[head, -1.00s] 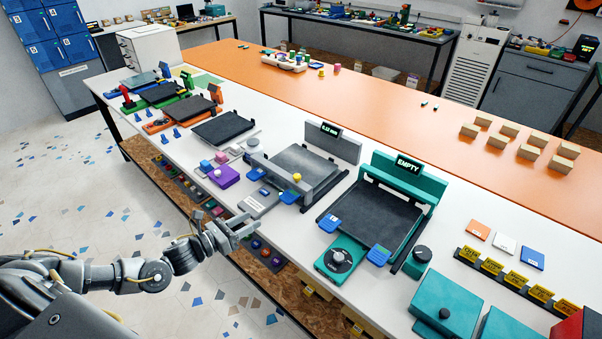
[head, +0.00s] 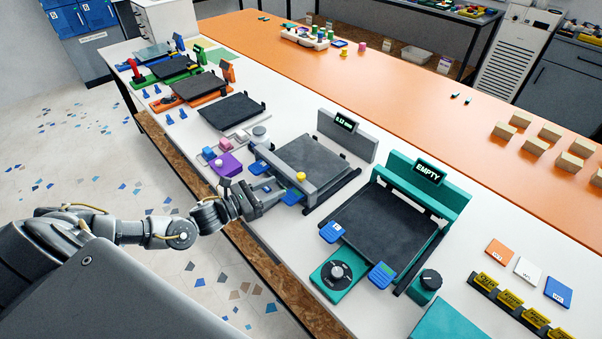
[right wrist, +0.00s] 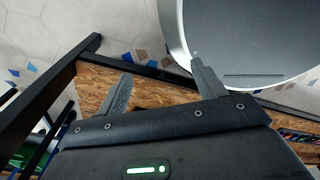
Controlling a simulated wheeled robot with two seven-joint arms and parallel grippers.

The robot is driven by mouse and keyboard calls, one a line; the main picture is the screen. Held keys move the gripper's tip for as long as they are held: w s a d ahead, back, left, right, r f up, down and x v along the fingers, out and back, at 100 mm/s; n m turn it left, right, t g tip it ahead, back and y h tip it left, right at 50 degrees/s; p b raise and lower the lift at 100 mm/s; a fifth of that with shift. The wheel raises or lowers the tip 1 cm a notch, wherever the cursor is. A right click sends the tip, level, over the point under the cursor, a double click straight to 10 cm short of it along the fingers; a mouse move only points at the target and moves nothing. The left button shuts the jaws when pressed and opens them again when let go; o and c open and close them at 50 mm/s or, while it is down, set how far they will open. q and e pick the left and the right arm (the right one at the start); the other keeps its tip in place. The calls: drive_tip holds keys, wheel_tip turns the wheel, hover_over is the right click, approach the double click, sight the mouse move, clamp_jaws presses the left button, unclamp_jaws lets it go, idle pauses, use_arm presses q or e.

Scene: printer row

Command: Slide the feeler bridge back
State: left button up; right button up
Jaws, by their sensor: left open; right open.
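The grey printer has a dark bed (head: 312,157) and an upright back with a small lit display (head: 345,122). A grey bar, which looks like the feeler bridge (head: 283,172), lies across the front of this bed, with a yellow knob (head: 300,177) near its right end. Blue tabs (head: 292,197) show at the front corners. My left gripper (head: 272,194) is open at the printer's front edge, close before the bar; I cannot tell whether it touches. My right gripper (right wrist: 160,70) is open and empty in the right wrist view, away from the printer.
A teal printer (head: 388,222) with an "EMPTY" display stands to the right. The table's front edge is below my left arm.

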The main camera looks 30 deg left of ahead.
sight(301, 175)
use_arm(q)
drive_tip(key=x, duration=0.2)
drive_tip(key=p+x, duration=0.1)
drive_tip(key=shift+w+d+r, duration=0.2)
drive_tip(key=shift+w+d, duration=0.05)
drive_tip(key=shift+w, duration=0.05)
drive_tip(key=p+x, duration=0.1)
drive_tip(key=x, duration=0.4)
drive_tip(key=shift+w+f, duration=0.1)
drive_tip(key=shift+f, duration=0.05)
drive_tip(key=shift+w+d+f, duration=0.1)
drive_tip(key=shift+w+d, duration=0.15)
drive_tip(key=shift+w, duration=0.2)
drive_tip(key=shift+c, duration=0.9)
clamp_jaws()
